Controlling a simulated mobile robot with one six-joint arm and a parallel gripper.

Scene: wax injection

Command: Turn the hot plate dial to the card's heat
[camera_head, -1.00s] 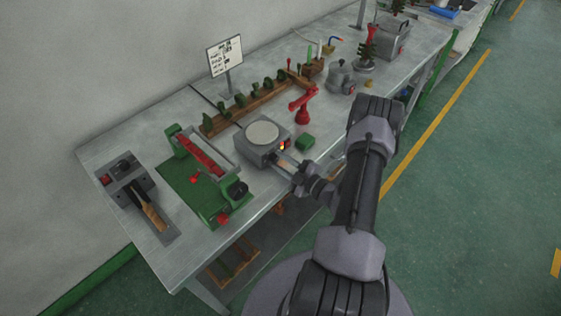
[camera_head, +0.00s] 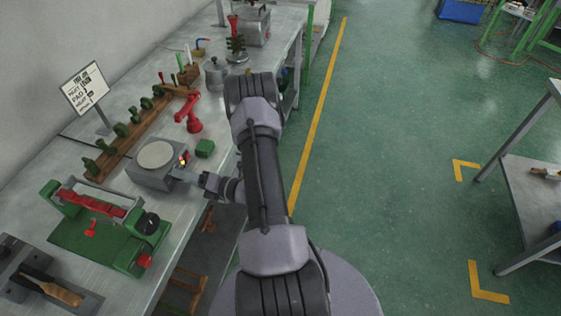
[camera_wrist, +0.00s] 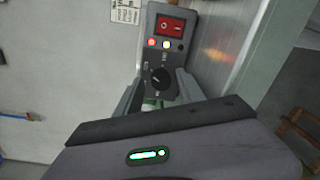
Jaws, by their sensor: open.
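The hot plate (camera_head: 148,177) is a grey box with a round pale top (camera_head: 156,154), on the bench left of my arm. In the wrist view its front panel shows a black round dial (camera_wrist: 160,78) with small labels around it, too small to read; I cannot tell its setting. My gripper (camera_wrist: 159,86) is open at the panel, one finger on each side of the dial; contact is unclear. It also shows in the head view (camera_head: 190,177). The card (camera_head: 85,89) stands on a post behind the hot plate; its heat line is not clearly legible. A corner of it shows in the wrist view (camera_wrist: 126,11).
A red switch (camera_wrist: 171,27) and two lit lamps (camera_wrist: 159,44) sit beyond the dial. A green block (camera_head: 205,148) and a red clamp stand (camera_head: 191,118) are close by. A green-based press (camera_head: 105,228) is nearer on the left. Open floor lies right.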

